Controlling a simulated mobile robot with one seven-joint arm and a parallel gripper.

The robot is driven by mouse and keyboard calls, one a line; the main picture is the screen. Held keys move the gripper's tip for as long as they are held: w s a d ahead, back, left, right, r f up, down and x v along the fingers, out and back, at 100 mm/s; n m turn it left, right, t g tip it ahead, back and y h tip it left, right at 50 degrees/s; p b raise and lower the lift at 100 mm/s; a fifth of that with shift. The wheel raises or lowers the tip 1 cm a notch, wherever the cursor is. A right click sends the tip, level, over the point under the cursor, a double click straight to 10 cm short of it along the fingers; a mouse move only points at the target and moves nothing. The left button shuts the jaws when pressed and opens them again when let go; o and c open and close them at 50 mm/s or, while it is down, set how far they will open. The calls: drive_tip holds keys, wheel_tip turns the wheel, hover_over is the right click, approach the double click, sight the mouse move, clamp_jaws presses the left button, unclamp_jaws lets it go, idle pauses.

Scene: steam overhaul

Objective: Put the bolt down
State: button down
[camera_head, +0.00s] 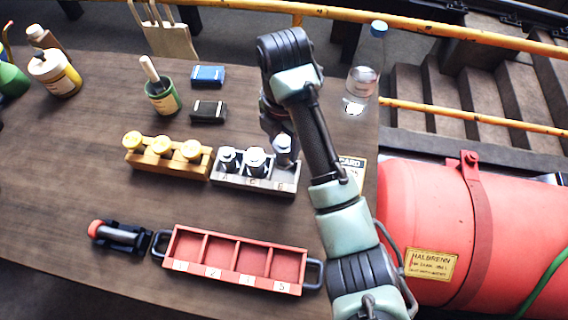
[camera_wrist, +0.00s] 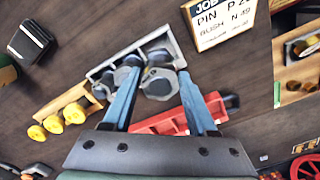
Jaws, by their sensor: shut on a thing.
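A grey bolt (camera_wrist: 160,84) with a broad head sits between the two blue fingers of my gripper (camera_wrist: 158,72) in the wrist view. In the head view this bolt (camera_head: 284,146) stands upright at the right end of a grey lettered rack (camera_head: 232,181). My gripper is shut on it. Its head is higher than the heads of two other grey bolts in the rack, one at the left (camera_head: 228,157) and one in the middle (camera_head: 256,160). I cannot tell whether its lower end is in the rack or just above it.
A wooden rack with yellow-headed pieces (camera_head: 163,150) stands left of the grey rack. A red numbered tray (camera_head: 240,262) lies in front. A clear bottle (camera_head: 362,75) and a job card (camera_wrist: 225,22) are near my arm. A red tank (camera_head: 430,210) is at the right.

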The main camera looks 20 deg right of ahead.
sight(284, 162)
wheel_tip(284, 162, down, 3)
drive_tip(key=shift+a+f+b, duration=0.1)
drive_tip(key=shift+b, duration=0.8)
drive_tip(key=shift+f+p, duration=0.15)
drive_tip(key=shift+p, duration=0.35)
drive_tip(key=shift+f, duration=1.9)
drive_tip(key=shift+f, duration=0.1)
drive_tip(key=shift+c, duration=1)
unclamp_jaws()
drive_tip(key=shift+f, duration=0.1)
wheel_tip(284, 162, up, 12)
drive_tip(key=p, duration=0.5)
drive_tip(key=shift+r, duration=0.2)
